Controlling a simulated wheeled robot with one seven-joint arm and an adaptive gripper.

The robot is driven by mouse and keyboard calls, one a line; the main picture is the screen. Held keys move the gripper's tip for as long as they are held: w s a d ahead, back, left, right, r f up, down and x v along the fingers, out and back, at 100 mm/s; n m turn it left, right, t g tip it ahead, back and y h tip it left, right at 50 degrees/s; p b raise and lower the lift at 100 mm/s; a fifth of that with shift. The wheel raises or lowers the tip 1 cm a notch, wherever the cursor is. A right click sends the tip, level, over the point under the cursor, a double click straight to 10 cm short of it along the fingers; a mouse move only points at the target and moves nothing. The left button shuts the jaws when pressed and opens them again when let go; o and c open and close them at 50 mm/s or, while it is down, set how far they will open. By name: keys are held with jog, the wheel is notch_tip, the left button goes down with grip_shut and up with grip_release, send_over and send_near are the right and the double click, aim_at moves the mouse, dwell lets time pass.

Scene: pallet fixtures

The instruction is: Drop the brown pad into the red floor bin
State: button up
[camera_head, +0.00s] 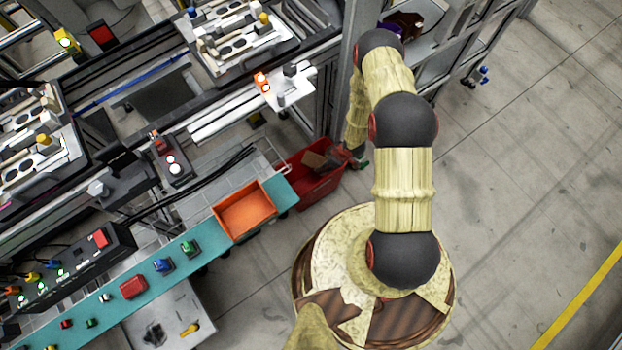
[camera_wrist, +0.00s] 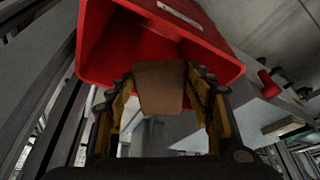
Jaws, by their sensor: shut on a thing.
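The brown pad (camera_wrist: 159,88) is held between the two fingers of my gripper (camera_wrist: 165,80) in the wrist view. In the head view the pad (camera_head: 313,160) shows as a small brown patch at the opening of the red floor bin (camera_head: 318,192), with my gripper (camera_head: 338,157) just right of it. The red bin also fills the top of the wrist view (camera_wrist: 108,48), its open mouth behind the pad. I cannot tell the exact height of the pad against the rim. My arm hides part of the bin's surroundings.
A metal frame post (camera_head: 350,50) and shelving stand behind my arm. The grey floor at right (camera_head: 520,180) is clear.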

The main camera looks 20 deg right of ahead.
jog(key=o, duration=1.1)
jog(key=shift+o, duration=0.7)
jog(key=shift+r, duration=0.1)
jog(key=v, duration=1.1)
jog(key=shift+d+r, duration=0.2)
jog(key=shift+r, duration=0.15)
jog(key=shift+s, duration=0.1)
